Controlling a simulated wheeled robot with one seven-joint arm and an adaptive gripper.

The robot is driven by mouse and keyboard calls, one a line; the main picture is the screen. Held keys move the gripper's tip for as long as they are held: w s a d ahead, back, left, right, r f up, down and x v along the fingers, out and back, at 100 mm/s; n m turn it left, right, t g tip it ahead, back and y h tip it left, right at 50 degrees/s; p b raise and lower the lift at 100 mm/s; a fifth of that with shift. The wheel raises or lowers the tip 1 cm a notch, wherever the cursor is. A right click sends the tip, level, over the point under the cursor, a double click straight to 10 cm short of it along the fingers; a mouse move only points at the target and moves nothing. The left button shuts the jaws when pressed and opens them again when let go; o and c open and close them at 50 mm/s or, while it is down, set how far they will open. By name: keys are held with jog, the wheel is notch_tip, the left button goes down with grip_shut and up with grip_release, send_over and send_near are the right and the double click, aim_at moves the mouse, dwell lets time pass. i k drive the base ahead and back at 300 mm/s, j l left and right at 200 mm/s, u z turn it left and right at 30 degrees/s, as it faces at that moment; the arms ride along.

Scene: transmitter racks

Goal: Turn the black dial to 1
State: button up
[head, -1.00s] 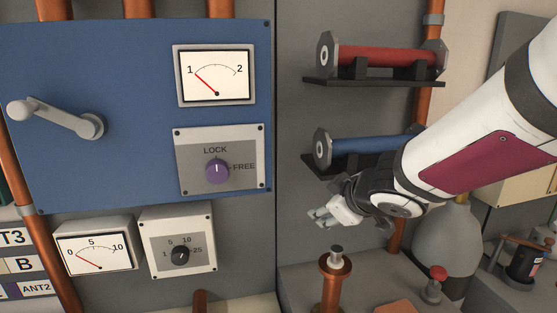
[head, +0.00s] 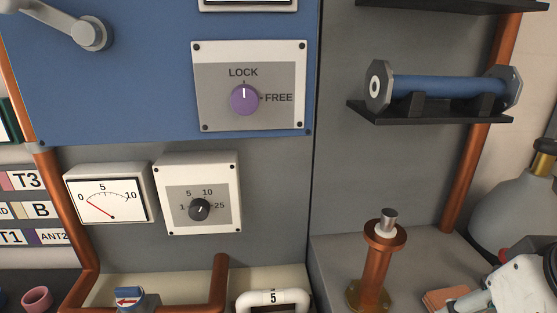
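The black dial (head: 199,209) sits on a small white-framed panel (head: 228,225) with a grey face, marked 1, 5, 10 and 25. Its light pointer mark seems to point up and slightly right, near 10; it is small. My gripper (head: 470,302) is only partly in the head view, at the bottom right corner. It is well to the right of the dial and lower, apart from it. Its fingertips are partly cut off by the frame edge, so I cannot tell its opening.
A purple LOCK/FREE knob (head: 245,100) is above the dial, pointing to LOCK. A gauge (head: 108,194) stands left of it. A copper post (head: 375,275) stands between the dial and my gripper. A white handle marked 5 (head: 272,297) and a copper pipe (head: 219,280) are below.

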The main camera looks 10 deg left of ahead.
aim_at(200, 209)
jog(key=u, duration=0.95)
